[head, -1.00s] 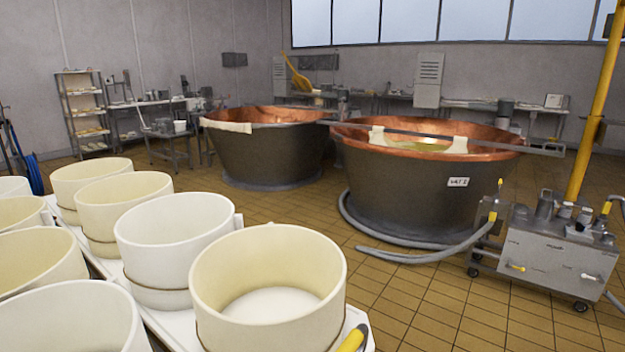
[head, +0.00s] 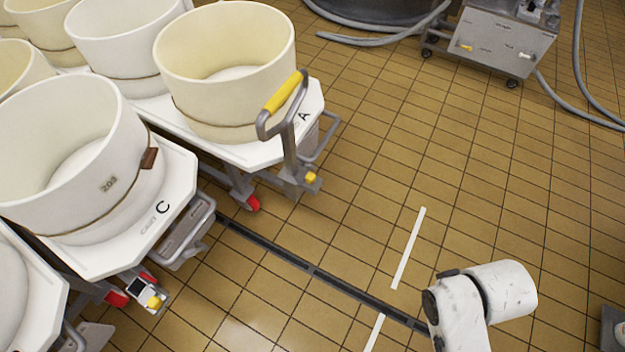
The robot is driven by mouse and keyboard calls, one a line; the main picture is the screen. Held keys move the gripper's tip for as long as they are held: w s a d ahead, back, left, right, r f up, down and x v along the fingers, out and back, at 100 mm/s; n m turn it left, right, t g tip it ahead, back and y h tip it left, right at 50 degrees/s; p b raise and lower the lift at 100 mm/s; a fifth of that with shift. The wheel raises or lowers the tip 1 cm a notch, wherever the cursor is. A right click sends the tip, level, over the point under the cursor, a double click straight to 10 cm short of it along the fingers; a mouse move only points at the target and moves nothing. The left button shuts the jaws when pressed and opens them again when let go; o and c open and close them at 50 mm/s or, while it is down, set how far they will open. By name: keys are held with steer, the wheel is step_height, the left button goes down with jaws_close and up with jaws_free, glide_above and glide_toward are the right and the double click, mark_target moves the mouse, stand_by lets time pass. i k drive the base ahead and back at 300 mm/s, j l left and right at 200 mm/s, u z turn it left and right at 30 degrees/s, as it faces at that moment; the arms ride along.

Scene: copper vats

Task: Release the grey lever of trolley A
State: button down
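Trolley A (head: 318,98) is a white-topped cart at the upper middle of the head view, with the letter A on its corner. It carries cream tubs. A grey tubular handle (head: 289,140) with a yellow grip (head: 284,92) rises at its near end. Below the handle are grey metal parts with a yellow-tipped piece (head: 311,178) and a red wheel part (head: 252,203). I cannot tell for sure which grey part is the lever, or its position. White links of my arm show at the lower right, well apart from the trolley. My gripper is not in view.
Trolley C (head: 183,180) stands close to the left of trolley A, carrying a tub marked 203 (head: 127,165). A dark floor drain (head: 290,259) runs in front of them. A pump cart (head: 497,42) and hoses are at the top right. The tiled floor between is clear.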

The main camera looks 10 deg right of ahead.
mark_target(310, 167)
steer(key=k+l+u, duration=0.15)
steer(key=k, duration=0.25)
steer(key=i+l+z, duration=0.1)
steer(key=i, duration=0.65)
steer(key=i+l+z, duration=0.15)
steer(key=i+l, duration=0.15)
steer(key=i, duration=0.45)
